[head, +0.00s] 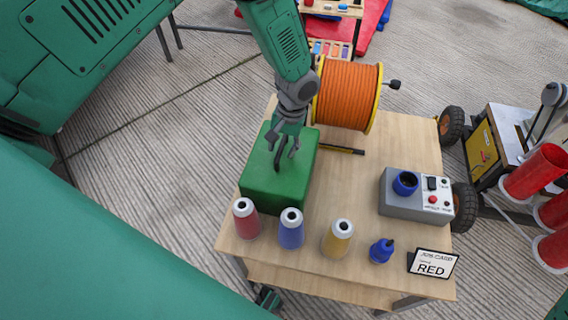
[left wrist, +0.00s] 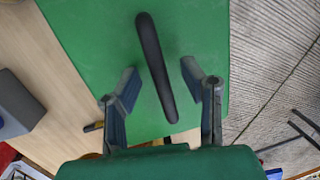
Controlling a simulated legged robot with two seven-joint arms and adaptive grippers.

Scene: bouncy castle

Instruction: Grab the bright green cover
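The bright green cover (head: 262,187) is a box-like block with a black handle (head: 278,158) on top, at the left of the wooden table. My left gripper (head: 284,147) is over its top, open, with its fingers around the handle's place. In the left wrist view the green cover (left wrist: 90,40) fills the middle, and the black handle (left wrist: 156,65) runs between the two spread fingers (left wrist: 160,78). Gaps show between the handle and both fingers. How far the fingertips are above the cover is hard to tell. What lies under the cover is hidden. My right gripper is not visible.
An orange cable reel (head: 346,95) stands behind the cover. A grey control box (head: 415,195) sits right.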

